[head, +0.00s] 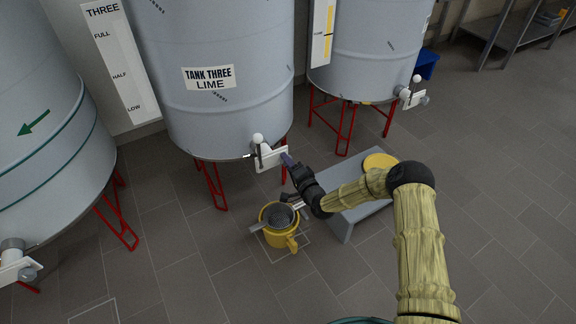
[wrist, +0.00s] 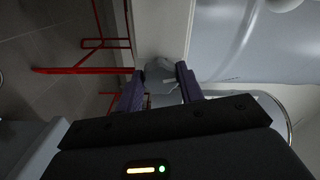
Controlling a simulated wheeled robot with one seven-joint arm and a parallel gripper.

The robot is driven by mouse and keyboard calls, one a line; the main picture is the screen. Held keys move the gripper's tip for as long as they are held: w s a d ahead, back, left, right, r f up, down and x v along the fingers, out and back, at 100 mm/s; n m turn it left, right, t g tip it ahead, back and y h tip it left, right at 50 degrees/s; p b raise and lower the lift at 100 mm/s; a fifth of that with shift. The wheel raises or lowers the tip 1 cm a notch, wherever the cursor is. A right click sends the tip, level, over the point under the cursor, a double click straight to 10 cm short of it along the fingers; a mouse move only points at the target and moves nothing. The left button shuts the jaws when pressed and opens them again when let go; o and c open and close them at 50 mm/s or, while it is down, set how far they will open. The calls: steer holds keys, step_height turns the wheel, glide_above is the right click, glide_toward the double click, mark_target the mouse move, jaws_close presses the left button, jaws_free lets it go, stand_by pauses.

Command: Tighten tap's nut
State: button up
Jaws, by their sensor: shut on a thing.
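The tap (head: 268,158) is at the foot of the pale grey tank labelled "TANK THREE LIME" (head: 225,95). It has a white plate and a lever with a white ball (head: 257,138). My gripper (head: 286,158) reaches the tap's outer end from the right. In the wrist view my gripper (wrist: 160,84) has its purple fingers on either side of a grey nut (wrist: 159,70), shut on it. In the head view the fingers hide most of the nut. I cannot tell how tight the nut is.
A yellow jug (head: 281,241) with a grey strainer over it stands on the floor below the tap. A grey stool (head: 348,214) bearing a yellow disc (head: 380,161) is under my arm. Red tank legs (head: 215,186) stand nearby. Another tank (head: 375,45) has its tap (head: 411,96) at right.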

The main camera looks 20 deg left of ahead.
steer(key=shift+f+m+b, duration=0.1)
steer(key=shift+m+b, duration=0.3)
steer(key=shift+m, duration=0.9)
steer(key=o, duration=1)
steer(key=p+v, duration=0.5)
steer(key=v, duration=1.2)
steer(key=shift+s+d, duration=0.15)
